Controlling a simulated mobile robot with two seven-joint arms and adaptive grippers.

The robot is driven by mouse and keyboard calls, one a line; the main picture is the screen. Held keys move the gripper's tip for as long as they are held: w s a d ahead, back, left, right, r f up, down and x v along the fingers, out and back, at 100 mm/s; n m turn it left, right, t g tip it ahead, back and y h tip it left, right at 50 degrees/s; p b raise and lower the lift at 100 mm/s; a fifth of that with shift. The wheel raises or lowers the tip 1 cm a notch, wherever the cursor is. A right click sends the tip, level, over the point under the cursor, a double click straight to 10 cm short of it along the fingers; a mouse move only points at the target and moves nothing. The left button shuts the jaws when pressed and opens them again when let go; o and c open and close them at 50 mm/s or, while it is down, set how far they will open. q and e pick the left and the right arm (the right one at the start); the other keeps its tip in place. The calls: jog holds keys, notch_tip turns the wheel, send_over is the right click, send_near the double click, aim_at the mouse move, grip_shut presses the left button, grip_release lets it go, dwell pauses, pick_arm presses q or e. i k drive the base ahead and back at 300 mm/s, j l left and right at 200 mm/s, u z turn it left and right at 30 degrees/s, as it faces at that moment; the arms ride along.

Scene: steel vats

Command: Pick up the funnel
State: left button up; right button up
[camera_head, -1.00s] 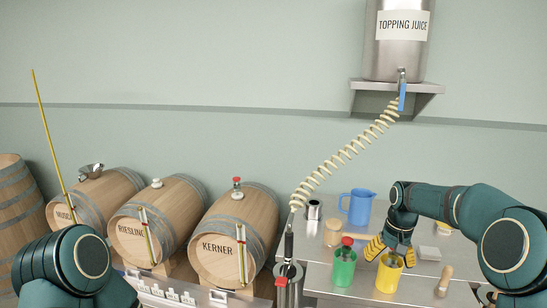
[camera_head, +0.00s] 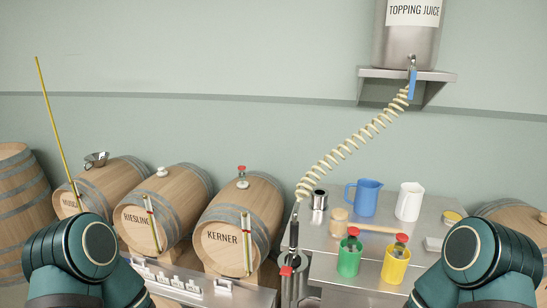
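The small grey metal funnel (camera_head: 96,159) sits on top of the leftmost labelled barrel (camera_head: 102,188), its wide mouth up; its lower end is hidden. Neither of my grippers shows now. Only my arm links show at the bottom left and bottom right corners. I cannot tell whether either gripper holds anything.
Riesling (camera_head: 166,209) and Kerner (camera_head: 243,213) barrels stand right of the funnel's barrel. A yellow rod (camera_head: 52,115) rises left of the funnel. The steel table (camera_head: 330,262) holds a green cup (camera_head: 349,261), yellow cup (camera_head: 395,266), blue jug (camera_head: 364,199) and white jug (camera_head: 409,203).

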aim_at(97, 167)
jog(key=u, duration=1.25)
jog(key=z, duration=1.55)
jog(key=u, duration=1.55)
jog(key=i+j+u, duration=0.3)
jog(key=i, duration=0.2)
